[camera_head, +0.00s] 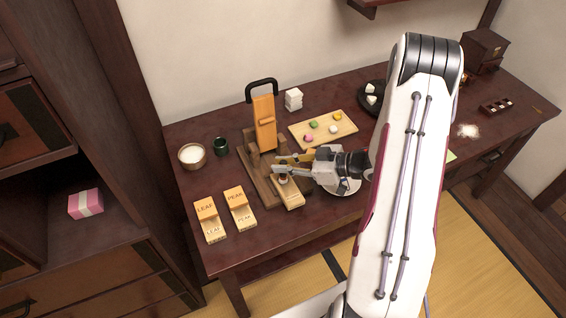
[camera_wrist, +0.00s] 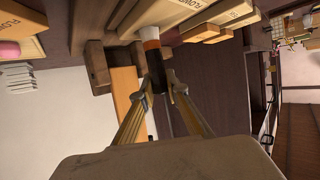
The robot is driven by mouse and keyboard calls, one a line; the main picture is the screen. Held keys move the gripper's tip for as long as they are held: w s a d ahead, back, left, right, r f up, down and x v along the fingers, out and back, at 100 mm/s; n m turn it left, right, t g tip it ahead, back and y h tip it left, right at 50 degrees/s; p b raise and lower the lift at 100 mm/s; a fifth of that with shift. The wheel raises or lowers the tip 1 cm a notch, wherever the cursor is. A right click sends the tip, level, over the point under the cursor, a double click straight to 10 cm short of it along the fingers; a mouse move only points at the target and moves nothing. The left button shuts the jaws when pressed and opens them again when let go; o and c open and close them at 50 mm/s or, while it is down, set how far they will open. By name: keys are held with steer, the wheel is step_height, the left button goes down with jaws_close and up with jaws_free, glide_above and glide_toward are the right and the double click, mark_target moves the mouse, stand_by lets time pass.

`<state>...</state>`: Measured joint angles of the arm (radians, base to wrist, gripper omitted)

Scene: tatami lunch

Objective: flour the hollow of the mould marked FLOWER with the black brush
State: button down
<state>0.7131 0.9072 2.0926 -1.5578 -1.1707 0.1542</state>
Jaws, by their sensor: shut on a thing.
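My gripper (camera_head: 277,165) is shut on the black brush (camera_wrist: 158,75). In the wrist view the brush has a black handle, an orange band and a pale tip between the two fingers. A pale wooden mould half (camera_head: 289,194) lies just below the gripper in the head view, with a dark spot at its upper end, partly hidden by the fingers. I cannot tell whether the tip touches one, and the hollow is not clear.
A wooden press (camera_head: 264,122) with an orange lever stands behind my gripper. LEAF (camera_head: 206,208) and PEAK (camera_head: 236,197) moulds lie front left. A sweets board (camera_head: 346,122) is at the back.

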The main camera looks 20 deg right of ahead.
steer(key=shift+w+d, duration=0.2)
steer(key=shift+d, duration=0.05)
stand_by(0.8)
steer(key=shift+a, duration=0.45)
stand_by(0.4)
steer(key=shift+w+d, duration=0.2)
steer(key=shift+d, duration=0.05)
stand_by(0.5)
steer(key=shift+s+f, duration=0.1)
steer(key=shift+s, duration=0.35)
stand_by(0.7)
steer(key=shift+w, duration=0.25)
stand_by(0.6)
steer(key=shift+r, duration=4.1)
steer(key=shift+a, duration=0.1)
steer(key=s+a+f+n+g+y, duration=0.1)
steer(key=a+f, duration=0.1)
steer(key=a, duration=0.8)
steer(key=shift+s+n+g+y, duration=0.3)
steer(key=shift+n+g, duration=0.1)
steer(key=shift+f, duration=0.1)
